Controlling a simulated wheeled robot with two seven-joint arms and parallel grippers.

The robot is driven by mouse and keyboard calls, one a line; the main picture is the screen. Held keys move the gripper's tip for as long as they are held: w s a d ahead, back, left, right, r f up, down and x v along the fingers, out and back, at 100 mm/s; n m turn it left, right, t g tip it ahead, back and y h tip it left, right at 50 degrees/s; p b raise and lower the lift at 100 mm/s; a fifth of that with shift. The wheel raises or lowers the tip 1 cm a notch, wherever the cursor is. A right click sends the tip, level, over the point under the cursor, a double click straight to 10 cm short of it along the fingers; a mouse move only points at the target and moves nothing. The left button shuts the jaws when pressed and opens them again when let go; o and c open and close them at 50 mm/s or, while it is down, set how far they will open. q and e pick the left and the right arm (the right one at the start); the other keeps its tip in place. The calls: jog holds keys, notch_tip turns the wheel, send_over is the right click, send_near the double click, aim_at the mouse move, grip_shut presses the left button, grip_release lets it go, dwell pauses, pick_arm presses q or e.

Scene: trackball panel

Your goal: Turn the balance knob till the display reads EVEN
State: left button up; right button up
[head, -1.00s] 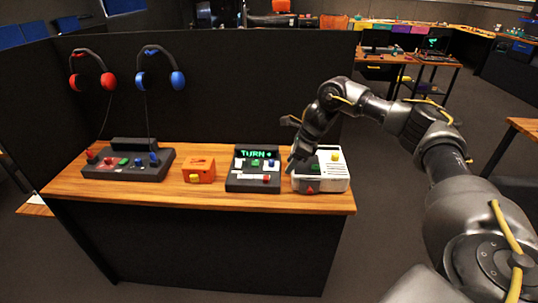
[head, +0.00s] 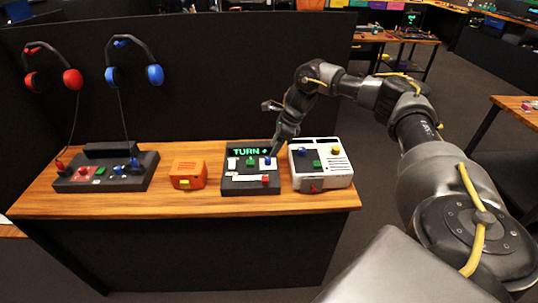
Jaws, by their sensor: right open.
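The dark panel (head: 229,186) stands on the bench, and its display (head: 250,151) shows green letters reading TURN with a small symbol after them. A pale strip with a red piece (head: 265,180) lies lower down. I cannot tell by label which is the balance knob. My right gripper (head: 273,150) is open and points down at the panel's right edge, just above the blue knob. Contact with the knob is too small to tell. My left gripper is not in view.
A white box (head: 338,176) with coloured knobs stands close to the panel's right. An orange box (head: 188,172) and a dark console (head: 135,180) stand to the left on the wooden bench (head: 220,208). Red headphones (head: 72,79) and blue headphones (head: 155,75) hang on the partition behind.

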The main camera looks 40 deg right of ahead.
aim_at(268, 158)
jog(key=x, duration=0.4)
jog(key=shift+a+f+p, duration=0.15)
jog(key=shift+f+p, duration=0.15)
jog(key=shift+f, duration=0.05)
jog(key=shift+w+f, duration=0.15)
jog(key=shift+f, duration=0.2)
grip_shut()
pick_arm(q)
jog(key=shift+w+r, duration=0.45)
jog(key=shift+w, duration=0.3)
